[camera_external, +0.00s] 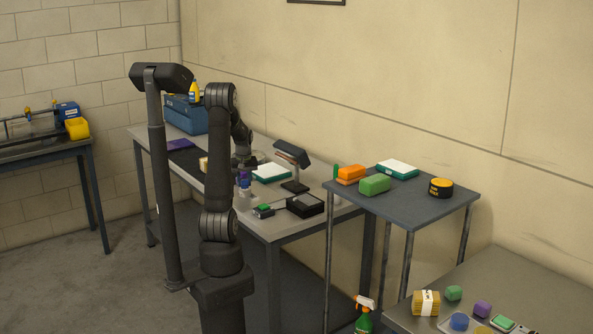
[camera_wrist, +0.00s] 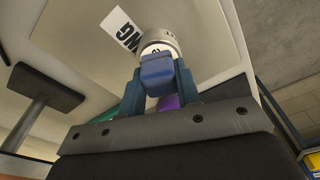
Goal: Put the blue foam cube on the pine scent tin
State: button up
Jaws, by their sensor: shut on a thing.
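The blue foam cube (camera_wrist: 157,71) is between the two fingers of my gripper (camera_wrist: 159,80) in the wrist view, and the fingers are shut on it. Just past the cube is a pale round tin (camera_wrist: 160,42) with a white label, partly hidden by the cube. I cannot read the label fully or tell whether the cube touches the tin. In the external view my gripper (camera_external: 243,169) points down over the long bench, with small blue and purple shapes under it. A pale cylinder (camera_external: 243,202) stands below, partly blocked by my arm.
A purple item (camera_wrist: 168,103) shows between the fingers. A black lamp (camera_external: 292,155), a black tray (camera_external: 305,205) and a white-and-green box (camera_external: 271,172) stand nearby on the bench. A blue toolbox (camera_external: 187,114) is at its far end. A dark side table (camera_external: 410,207) stands to the right.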

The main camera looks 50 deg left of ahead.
aim_at(245, 180)
jog(key=shift+f, duration=0.2)
jog(key=o, duration=0.9)
jog(key=shift+o, duration=0.2)
jog(key=shift+r, duration=0.1)
notch_tip(245, 180, up, 12)
jog(key=d, duration=0.1)
jog(key=shift+s+d, duration=0.2)
jog(key=shift+s, duration=0.05)
